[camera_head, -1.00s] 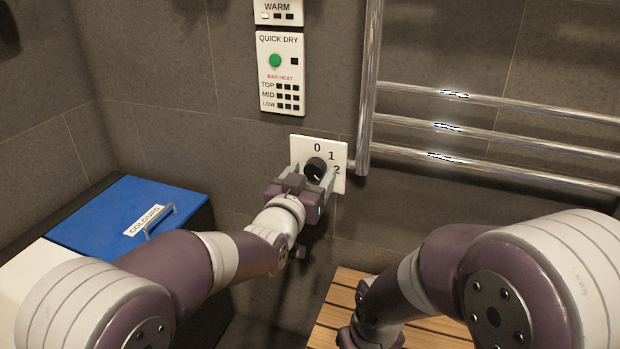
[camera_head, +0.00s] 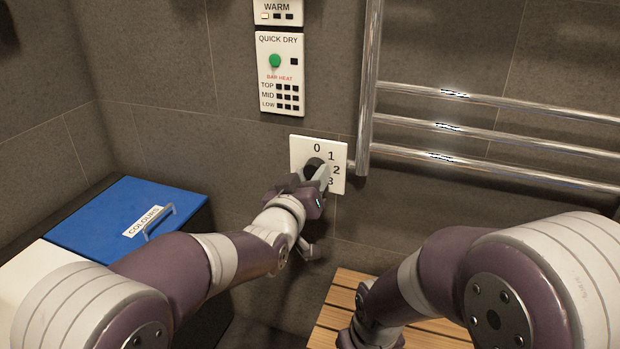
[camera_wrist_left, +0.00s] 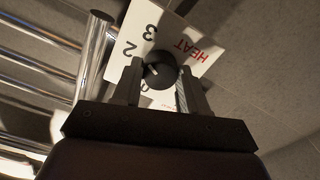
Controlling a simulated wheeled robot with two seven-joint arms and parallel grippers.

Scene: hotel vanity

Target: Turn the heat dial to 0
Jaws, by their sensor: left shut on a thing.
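The heat dial is a round black knob (camera_head: 314,167) on a white wall plate (camera_head: 335,150) marked 0, 1, 2 and 3. My left gripper (camera_head: 318,178) is at the dial, shut on it with a finger on each side. In the left wrist view the knob (camera_wrist_left: 160,70) sits between the two fingers (camera_wrist_left: 158,85), and a pale pointer line shows on its face. The plate (camera_wrist_left: 190,40) there shows 2, 3 and the word HEAT. I cannot tell exactly which number the pointer faces.
A control panel (camera_head: 293,73) with a green button is above the dial plate. Chrome towel bars (camera_head: 480,100) are at the right. A blue lid (camera_head: 110,215) labelled COLOURS is at the left. A slatted wooden surface (camera_head: 335,310) is below.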

